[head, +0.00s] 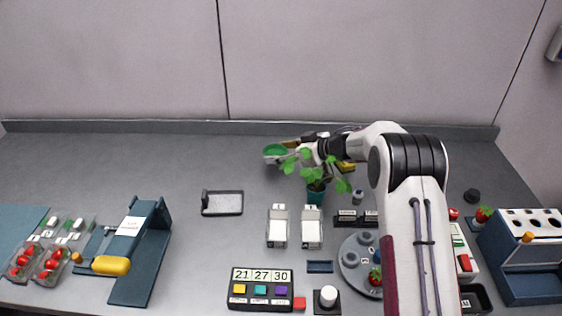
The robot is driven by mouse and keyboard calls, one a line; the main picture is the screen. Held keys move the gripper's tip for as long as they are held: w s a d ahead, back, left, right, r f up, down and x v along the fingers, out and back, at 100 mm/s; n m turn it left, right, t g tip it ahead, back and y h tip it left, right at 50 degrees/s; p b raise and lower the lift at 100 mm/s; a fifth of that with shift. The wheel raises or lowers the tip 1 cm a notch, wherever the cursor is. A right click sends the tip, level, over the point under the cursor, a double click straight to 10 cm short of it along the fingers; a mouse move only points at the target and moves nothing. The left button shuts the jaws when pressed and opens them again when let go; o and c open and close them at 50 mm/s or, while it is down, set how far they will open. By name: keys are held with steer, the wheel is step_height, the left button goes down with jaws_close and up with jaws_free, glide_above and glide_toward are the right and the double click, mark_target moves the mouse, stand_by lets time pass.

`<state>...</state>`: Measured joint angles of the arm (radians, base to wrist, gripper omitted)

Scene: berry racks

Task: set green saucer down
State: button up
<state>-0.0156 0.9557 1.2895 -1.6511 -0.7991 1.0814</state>
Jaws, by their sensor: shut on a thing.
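The green saucer (275,150) is at the back middle of the counter in the head view, with a pale part showing under its left side. My gripper (291,144) reaches in from the right and is shut on the saucer's right edge. The leaves of a potted plant partly cover the gripper and wrist. I cannot tell whether the saucer touches the counter or hangs just above it.
The potted plant (315,190) stands just in front of my wrist. A small dark tray (222,203) lies to the left, and two white scales (278,228) stand in front. The back left counter is clear. A grey round tray (350,277) sits near my arm.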

mark_target(281, 168)
steer(key=shift+f, duration=1.8)
steer(key=shift+f, duration=0.1)
steer(key=o, duration=0.9)
steer(key=shift+s+d+r, duration=0.25)
steer(key=shift+d+r, duration=0.15)
steer(key=shift+d, duration=0.1)
steer(key=v, duration=1)
steer(key=shift+s+d+r, duration=0.2)
steer(key=shift+s+d, duration=0.05)
